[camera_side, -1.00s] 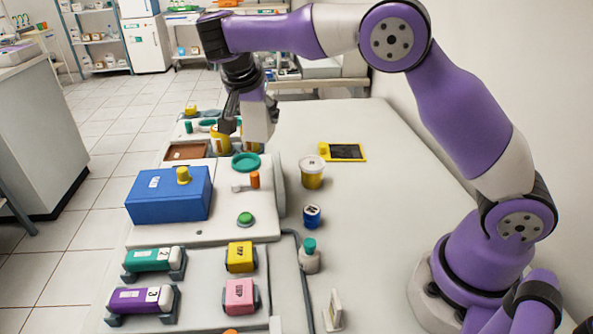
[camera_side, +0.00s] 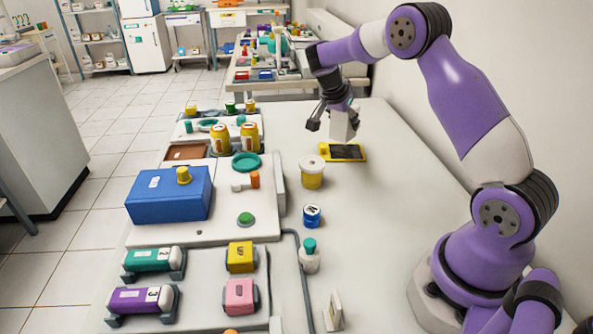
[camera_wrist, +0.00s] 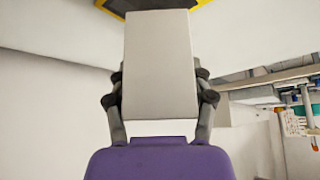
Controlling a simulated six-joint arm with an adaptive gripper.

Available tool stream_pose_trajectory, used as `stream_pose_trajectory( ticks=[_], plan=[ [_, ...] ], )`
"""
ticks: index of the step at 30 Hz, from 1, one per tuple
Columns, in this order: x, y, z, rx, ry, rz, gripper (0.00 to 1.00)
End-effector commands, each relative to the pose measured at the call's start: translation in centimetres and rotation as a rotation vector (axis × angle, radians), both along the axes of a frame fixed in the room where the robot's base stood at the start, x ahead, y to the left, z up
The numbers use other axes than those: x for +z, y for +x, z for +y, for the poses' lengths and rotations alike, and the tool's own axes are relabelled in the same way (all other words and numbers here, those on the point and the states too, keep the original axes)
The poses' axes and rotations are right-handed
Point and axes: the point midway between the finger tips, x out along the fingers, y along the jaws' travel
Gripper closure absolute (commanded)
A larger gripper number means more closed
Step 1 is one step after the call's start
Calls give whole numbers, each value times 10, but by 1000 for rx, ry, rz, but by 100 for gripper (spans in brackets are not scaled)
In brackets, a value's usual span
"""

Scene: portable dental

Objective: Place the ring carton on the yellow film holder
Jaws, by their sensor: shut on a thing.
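The ring carton is a plain pale grey box (camera_side: 344,125). It fills the middle of the wrist view (camera_wrist: 157,65), with a finger on either side of it. My gripper (camera_side: 334,112) is shut on it and holds it just above the far side of the yellow film holder. The yellow film holder (camera_side: 360,154) lies flat on the white table with a dark panel in it. Its edge also shows at the top of the wrist view (camera_wrist: 200,3). I cannot tell from these views whether the carton touches the holder.
A jar with a white lid (camera_side: 312,174) stands close in front of the holder. A blue box (camera_side: 160,198) and a small blue pot (camera_side: 312,216) are nearer. The table right of the holder is clear.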

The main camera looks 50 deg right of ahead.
Motion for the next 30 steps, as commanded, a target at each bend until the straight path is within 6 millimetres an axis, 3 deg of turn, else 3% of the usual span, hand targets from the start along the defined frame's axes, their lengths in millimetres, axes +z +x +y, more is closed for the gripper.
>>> stream_pose_trajectory(
  ticks=[9,20,21,22,30],
  plan=[
    [-39,0,-1,1,0,3,80],
    [-43,0,-1,1,0,1,80],
    [-43,0,-1,1,-1,0,25],
    [-43,0,-1,1,-1,0,10],
    [-43,0,-1,1,-1,0,10]
  ],
)
